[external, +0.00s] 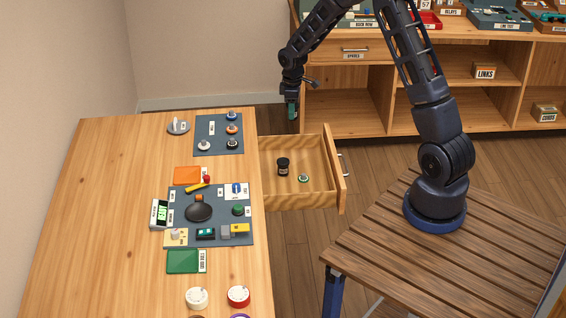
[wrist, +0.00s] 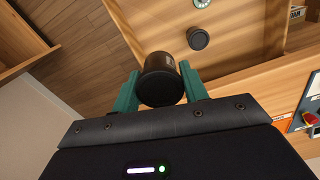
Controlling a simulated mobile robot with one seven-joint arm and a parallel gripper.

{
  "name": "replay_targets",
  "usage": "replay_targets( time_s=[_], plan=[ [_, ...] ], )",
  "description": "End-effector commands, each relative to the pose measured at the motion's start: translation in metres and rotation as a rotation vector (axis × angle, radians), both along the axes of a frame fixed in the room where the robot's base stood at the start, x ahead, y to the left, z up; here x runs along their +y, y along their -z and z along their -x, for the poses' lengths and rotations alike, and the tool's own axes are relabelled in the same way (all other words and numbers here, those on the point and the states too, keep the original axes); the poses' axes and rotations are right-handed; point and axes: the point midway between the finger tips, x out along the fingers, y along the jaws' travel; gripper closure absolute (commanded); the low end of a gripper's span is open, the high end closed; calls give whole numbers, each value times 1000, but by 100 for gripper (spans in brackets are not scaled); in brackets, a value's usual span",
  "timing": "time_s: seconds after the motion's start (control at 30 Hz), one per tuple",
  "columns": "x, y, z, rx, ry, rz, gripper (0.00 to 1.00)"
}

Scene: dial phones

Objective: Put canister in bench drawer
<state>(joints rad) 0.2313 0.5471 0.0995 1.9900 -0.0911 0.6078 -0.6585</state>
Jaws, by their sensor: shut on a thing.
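My gripper (external: 292,108) hangs in the air by the far side of the open bench drawer (external: 318,180). In the wrist view its teal fingers (wrist: 160,90) are shut on a black canister (wrist: 159,79), one finger on each side. The held canister is hard to make out in the external view. The drawer (wrist: 247,30) is pulled out to the right of the bench. Inside it stand another dark canister (external: 283,167) and a small green-ringed round piece (external: 304,178). Both also show in the wrist view, as a dark round top (wrist: 198,38) and a pale disc (wrist: 202,3).
The wooden bench (external: 110,220) bears a dark panel with dials (external: 218,134), a larger mat with several parts (external: 210,215), and red and white round pieces near the front. A shelf unit (external: 345,100) stands at the back. My base sits on a slatted table (external: 400,250).

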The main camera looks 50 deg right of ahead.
Motion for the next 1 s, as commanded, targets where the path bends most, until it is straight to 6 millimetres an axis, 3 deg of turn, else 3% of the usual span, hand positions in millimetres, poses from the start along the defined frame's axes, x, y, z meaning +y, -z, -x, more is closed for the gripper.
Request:
replay_targets(
  time_s=[0.6,1.0],
  plan=[
    [1,130,1,3,-2,-1,78],
    [1,162,0,1,-2,0,78]
  ],
)
